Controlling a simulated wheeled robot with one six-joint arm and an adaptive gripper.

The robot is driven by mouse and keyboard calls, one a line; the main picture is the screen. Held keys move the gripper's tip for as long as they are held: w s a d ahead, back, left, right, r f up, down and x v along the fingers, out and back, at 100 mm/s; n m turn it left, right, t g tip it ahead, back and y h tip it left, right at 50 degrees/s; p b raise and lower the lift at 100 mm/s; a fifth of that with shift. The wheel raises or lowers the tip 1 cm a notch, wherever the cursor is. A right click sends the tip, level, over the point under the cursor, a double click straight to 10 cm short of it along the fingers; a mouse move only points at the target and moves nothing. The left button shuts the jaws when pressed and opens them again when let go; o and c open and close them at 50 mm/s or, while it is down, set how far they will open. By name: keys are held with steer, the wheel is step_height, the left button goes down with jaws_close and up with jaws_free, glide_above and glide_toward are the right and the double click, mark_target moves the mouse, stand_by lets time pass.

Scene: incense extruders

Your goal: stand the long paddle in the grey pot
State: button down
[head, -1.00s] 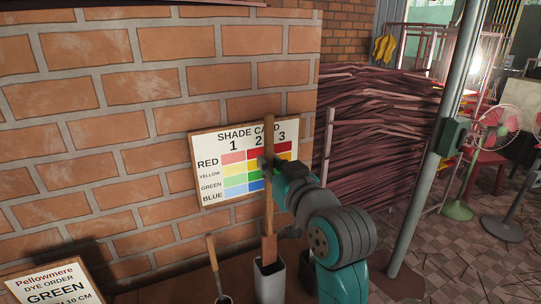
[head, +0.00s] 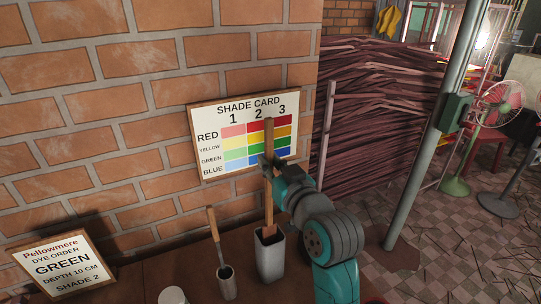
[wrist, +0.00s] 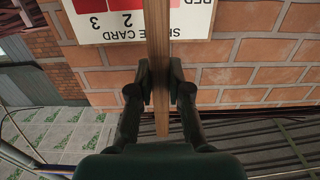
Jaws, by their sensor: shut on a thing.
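The long wooden paddle (head: 269,205) stands upright in the head view. Its lower end is inside the mouth of the tall grey pot (head: 270,262), hidden below the rim. Whether it touches the pot's bottom cannot be seen. My gripper (head: 266,161) is shut around the paddle's upper part, well above the pot. In the wrist view, both fingers (wrist: 160,95) press on the paddle (wrist: 157,40) from either side.
A small pot (head: 227,287) with a shorter wooden-handled tool (head: 214,226) stands left of the grey pot. A white cup (head: 172,296) is at the bottom edge. The order card (head: 62,266) is at left; the shade card (head: 232,110) hangs on the brick wall behind.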

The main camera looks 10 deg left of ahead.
steer(key=shift+f, duration=1.55)
steer(key=c, duration=1)
jaws_free()
steer(key=v, duration=1.2)
